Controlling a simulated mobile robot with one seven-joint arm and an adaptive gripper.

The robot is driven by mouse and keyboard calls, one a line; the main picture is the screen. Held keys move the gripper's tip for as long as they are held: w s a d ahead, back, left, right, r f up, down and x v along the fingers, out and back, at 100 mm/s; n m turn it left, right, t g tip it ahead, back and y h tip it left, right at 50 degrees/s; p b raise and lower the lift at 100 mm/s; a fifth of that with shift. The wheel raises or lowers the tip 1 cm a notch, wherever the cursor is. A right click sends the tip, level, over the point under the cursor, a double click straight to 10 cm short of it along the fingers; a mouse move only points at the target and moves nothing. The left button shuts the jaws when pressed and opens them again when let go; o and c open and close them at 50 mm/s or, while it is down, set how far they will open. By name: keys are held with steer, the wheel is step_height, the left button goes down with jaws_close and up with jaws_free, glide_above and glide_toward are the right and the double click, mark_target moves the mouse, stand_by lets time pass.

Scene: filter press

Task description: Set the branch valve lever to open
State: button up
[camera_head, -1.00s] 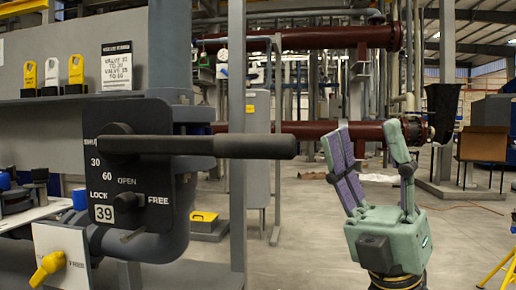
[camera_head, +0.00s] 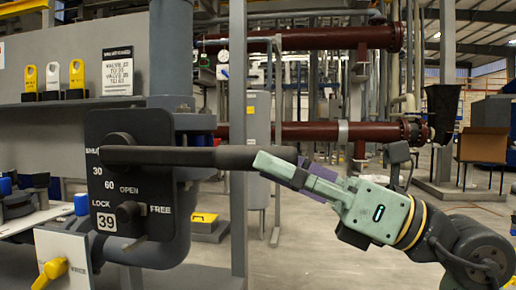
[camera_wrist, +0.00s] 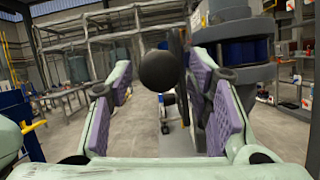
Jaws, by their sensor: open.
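The branch valve lever is a thick dark bar (camera_head: 195,156). It lies about level across the black valve plate (camera_head: 128,178) and sticks out to the right. The plate reads 30, 60, OPEN, LOCK, FREE and 39. A small knob (camera_head: 130,213) sits between LOCK and FREE. My green gripper (camera_head: 275,164) is at the lever's free end, its fingers reaching left. In the wrist view the lever's round end (camera_wrist: 160,71) shows between the open, purple-padded fingers, apart from both pads. The far finger is mostly hidden in the head view.
A yellow handle (camera_head: 52,270) on a white box is below left. Yellow and white tags (camera_head: 53,78) stand on a shelf at upper left. A grey post (camera_head: 237,130) rises behind the lever. Open floor lies to the right.

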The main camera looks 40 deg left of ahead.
steer(key=shift+x, duration=1.6)
jaws_close()
